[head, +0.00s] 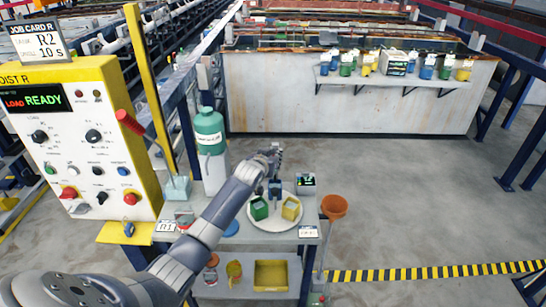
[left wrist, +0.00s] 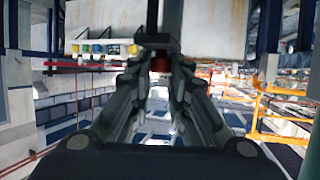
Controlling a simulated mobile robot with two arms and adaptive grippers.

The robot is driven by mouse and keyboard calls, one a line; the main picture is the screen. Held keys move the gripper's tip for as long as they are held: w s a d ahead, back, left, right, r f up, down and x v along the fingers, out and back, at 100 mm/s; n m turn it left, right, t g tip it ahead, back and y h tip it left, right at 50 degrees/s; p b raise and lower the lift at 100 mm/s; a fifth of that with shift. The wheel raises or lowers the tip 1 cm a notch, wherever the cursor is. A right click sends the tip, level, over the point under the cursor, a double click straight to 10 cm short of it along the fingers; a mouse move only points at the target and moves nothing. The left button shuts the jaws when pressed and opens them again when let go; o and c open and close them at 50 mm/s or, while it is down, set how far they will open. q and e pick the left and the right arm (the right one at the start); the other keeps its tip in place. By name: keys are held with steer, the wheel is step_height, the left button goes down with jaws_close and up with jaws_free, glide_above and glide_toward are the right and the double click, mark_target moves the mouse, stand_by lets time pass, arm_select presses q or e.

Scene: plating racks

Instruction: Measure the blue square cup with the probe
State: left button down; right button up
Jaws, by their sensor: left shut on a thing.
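My left gripper (head: 274,158) is above the back of a round white plate (head: 258,224) on the small bench. In the left wrist view its fingers (left wrist: 160,66) are closed together on a dark, slim thing with a red part, which looks like the probe (left wrist: 153,40). A green square cup (head: 259,209) and a yellow square cup (head: 291,209) stand on the plate. A dark blue thing, apparently the blue square cup (head: 275,188), is behind them, just below the gripper. I cannot tell whether the probe touches it. My right gripper is not in view.
A small meter with a lit display (head: 306,181) stands right of the plate. A green bottle (head: 209,140) stands behind left. A far shelf (head: 400,80) holds several coloured cups.

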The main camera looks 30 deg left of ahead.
arm_select(q)
steer(key=c, duration=1.8)
jaws_free()
steer(key=shift+r, duration=0.2)
steer(key=shift+o, duration=1.4)
steer(key=shift+w+f, duration=0.1)
steer(key=shift+w, duration=0.05)
steer(key=shift+w+f, duration=0.1)
steer(key=shift+f, duration=0.05)
steer(key=shift+s+d+r, duration=0.1)
steer(key=shift+s+r, duration=0.1)
steer(key=shift+s, duration=0.35)
steer(key=v, duration=1.1)
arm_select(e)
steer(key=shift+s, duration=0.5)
